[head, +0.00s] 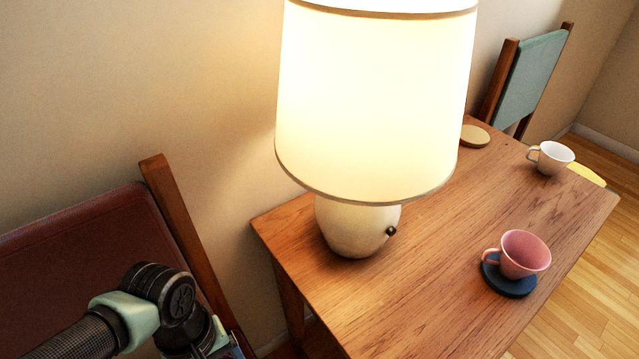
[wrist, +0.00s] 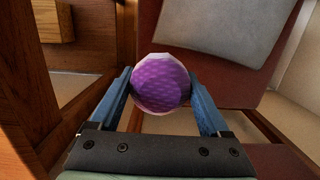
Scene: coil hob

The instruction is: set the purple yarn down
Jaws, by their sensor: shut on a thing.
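The purple yarn (wrist: 160,84) is a round purple ball with a pale rim, seen in the wrist view. My gripper (wrist: 161,88) has its two blue fingers on either side of the yarn and is shut on it. In the wrist view the yarn appears in front of a dark red chair surface with a grey patch (wrist: 222,30). I cannot tell whether the yarn touches anything beneath it. In the head view only part of my arm shows at the lower left; my gripper and the yarn are out of that view.
A wooden table (head: 430,260) holds a lit lamp (head: 375,100), a pink cup (head: 525,254) on a dark blue coaster (head: 508,283), a white cup (head: 552,157) and a tan coaster (head: 474,136). A dark red chair (head: 80,250) stands left of the table. Wooden posts (wrist: 125,40) flank the wrist view.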

